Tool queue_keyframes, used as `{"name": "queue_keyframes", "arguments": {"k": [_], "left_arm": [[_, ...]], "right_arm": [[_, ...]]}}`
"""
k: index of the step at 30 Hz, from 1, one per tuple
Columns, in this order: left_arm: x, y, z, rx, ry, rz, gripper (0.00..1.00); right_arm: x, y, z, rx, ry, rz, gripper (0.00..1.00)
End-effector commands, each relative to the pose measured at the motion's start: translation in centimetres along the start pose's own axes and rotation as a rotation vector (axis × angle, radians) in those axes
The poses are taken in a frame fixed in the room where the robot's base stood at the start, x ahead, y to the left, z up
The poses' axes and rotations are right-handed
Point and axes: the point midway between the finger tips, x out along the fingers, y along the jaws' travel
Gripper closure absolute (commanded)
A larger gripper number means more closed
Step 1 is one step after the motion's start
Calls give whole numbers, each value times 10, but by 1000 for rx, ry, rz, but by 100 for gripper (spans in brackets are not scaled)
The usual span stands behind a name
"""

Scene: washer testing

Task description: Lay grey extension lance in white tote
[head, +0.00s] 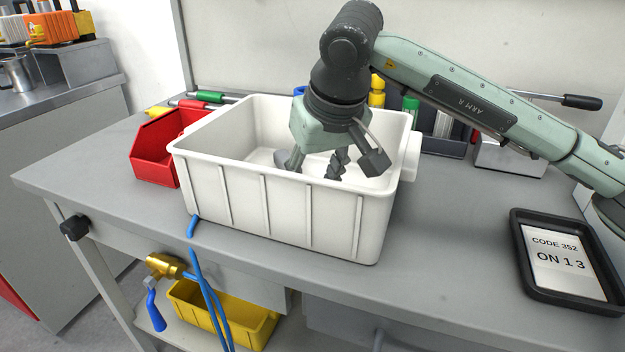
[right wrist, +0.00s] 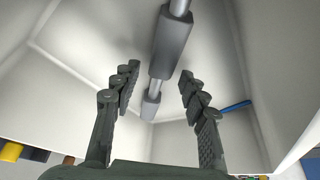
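The white tote (head: 285,212) stands on the grey bench in the middle of the head view. My right gripper (head: 316,164) reaches down into it from above. In the right wrist view, the grey lance (right wrist: 173,45), a thin rod with thicker grey sleeves, lies inside the tote. It shows between the two spread fingers of my right gripper (right wrist: 160,74), with a gap on each side. In the head view, a grey piece (head: 281,158) beside the fingers seems to be part of the lance; the rest is hidden by the tote wall and gripper. My left gripper is out of view.
A red bin (head: 155,150) stands left of the tote. A black-framed sign reading CODE 352 ON 1 3 (head: 565,262) lies at right. Bottles, including a yellow one (head: 377,92), stand behind the tote. A yellow bin (head: 222,318) sits below the bench.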

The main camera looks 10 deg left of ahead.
Motion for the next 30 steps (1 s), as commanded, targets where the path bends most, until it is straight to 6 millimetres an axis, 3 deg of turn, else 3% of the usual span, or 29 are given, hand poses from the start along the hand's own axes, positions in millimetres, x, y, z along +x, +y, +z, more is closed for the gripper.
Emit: {"name": "queue_keyframes", "arguments": {"k": [10,16,24,30], "left_arm": [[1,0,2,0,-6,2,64],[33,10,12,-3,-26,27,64],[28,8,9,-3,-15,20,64],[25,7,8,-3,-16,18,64]], "right_arm": [[-3,0,-1,0,0,0,55],[-16,0,-6,0,-2,-1,55],[-80,0,-5,-2,5,2,55],[-115,0,-5,0,3,1,55]]}}
